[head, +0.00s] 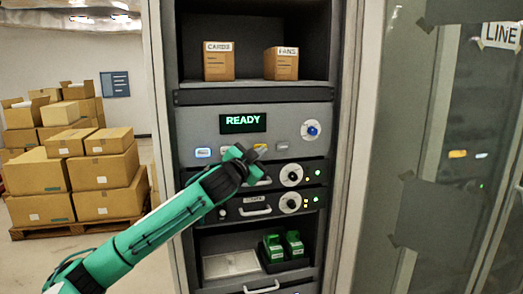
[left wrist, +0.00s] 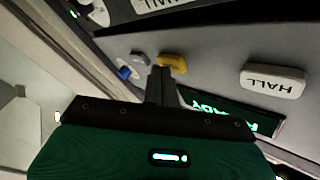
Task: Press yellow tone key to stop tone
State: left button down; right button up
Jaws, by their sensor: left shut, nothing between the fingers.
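The yellow key (head: 260,147) is on the grey panel, below the green READY display (head: 243,123). In the left wrist view the yellow key (left wrist: 172,62) is just beyond my fingertips, partly hidden by them. My left gripper (head: 253,156) is shut and empty, its tips right at the yellow key. It also shows in the left wrist view (left wrist: 161,76). I cannot tell whether the tips touch the key. The display, partly hidden, also shows in the left wrist view (left wrist: 268,126). My right gripper is not in view.
A grey key (head: 282,146) and a blue knob (head: 312,130) are right of the yellow key. A white HALL key (left wrist: 272,80) is near my fingers. Drawer units with knobs (head: 291,175) are below.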

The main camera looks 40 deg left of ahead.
pick_arm(q)
jog(key=shift+s+d, duration=0.3)
jog(key=shift+d, duration=0.1)
jog(key=s+d+b, duration=0.1)
jog(key=s+d, duration=0.3)
jog(key=shift+d, duration=0.2)
dwell(0.3)
dwell(0.4)
